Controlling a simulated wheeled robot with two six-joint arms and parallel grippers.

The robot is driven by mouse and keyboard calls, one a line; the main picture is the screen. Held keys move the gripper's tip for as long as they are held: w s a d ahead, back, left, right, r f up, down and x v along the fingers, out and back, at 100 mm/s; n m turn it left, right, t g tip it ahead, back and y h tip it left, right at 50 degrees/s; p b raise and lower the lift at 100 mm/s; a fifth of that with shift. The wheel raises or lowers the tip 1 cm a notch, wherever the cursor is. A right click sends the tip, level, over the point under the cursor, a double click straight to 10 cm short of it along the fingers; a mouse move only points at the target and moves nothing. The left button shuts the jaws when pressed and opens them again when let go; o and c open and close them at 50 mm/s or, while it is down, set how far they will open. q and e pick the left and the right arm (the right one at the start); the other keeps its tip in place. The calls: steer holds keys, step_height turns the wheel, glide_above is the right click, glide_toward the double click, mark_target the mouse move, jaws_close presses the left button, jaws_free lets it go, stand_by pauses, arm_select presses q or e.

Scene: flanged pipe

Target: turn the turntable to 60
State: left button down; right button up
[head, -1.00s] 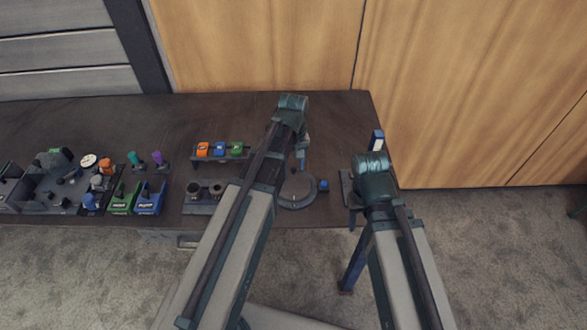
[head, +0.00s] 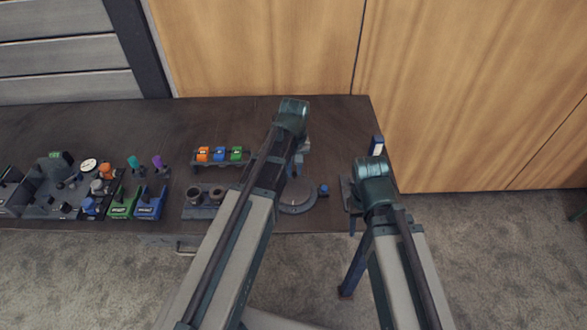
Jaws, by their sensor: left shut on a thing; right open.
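The turntable (head: 297,202) is a round grey disc near the front edge of the dark bench, right of centre. A small blue knob (head: 323,189) sits at its right side. My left gripper (head: 298,172) reaches down over the back part of the turntable and is shut on a part of it. My own arm hides the jaws and the held part. The turntable's scale is too small to read. My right gripper (head: 352,194) is open and apart from the turntable, to its right, near the bench's right end.
Left of my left arm stand a grey block with two round cups (head: 203,198) and a rack with orange, blue and green blocks (head: 219,154). Several tools and green and blue holders (head: 137,204) fill the bench's left part. The back of the bench is clear.

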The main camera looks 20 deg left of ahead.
mark_target(306, 183)
arm_select(q)
steer(key=m, duration=0.2)
steer(key=d+m, duration=0.1)
steer(key=m, duration=0.1)
steer(key=d+m, duration=0.1)
steer(key=m, duration=0.1)
steer(key=shift+d, duration=0.15)
steer(key=shift+s+d+m, duration=0.2)
steer(key=shift+d+m, duration=0.1)
steer(key=shift+m, duration=0.55)
steer(key=shift+s+d+m, duration=0.2)
steer(key=shift+d+m, duration=0.1)
steer(key=shift+m, duration=0.6)
steer(key=shift+s+d+m, duration=0.2)
steer(key=shift+d+m, duration=0.1)
steer(key=shift+m, duration=0.55)
steer(key=c, duration=0.8)
jaws_free()
steer(key=shift+o, duration=0.2)
step_height(306, 183, up, 14)
steer(key=p, duration=1.4)
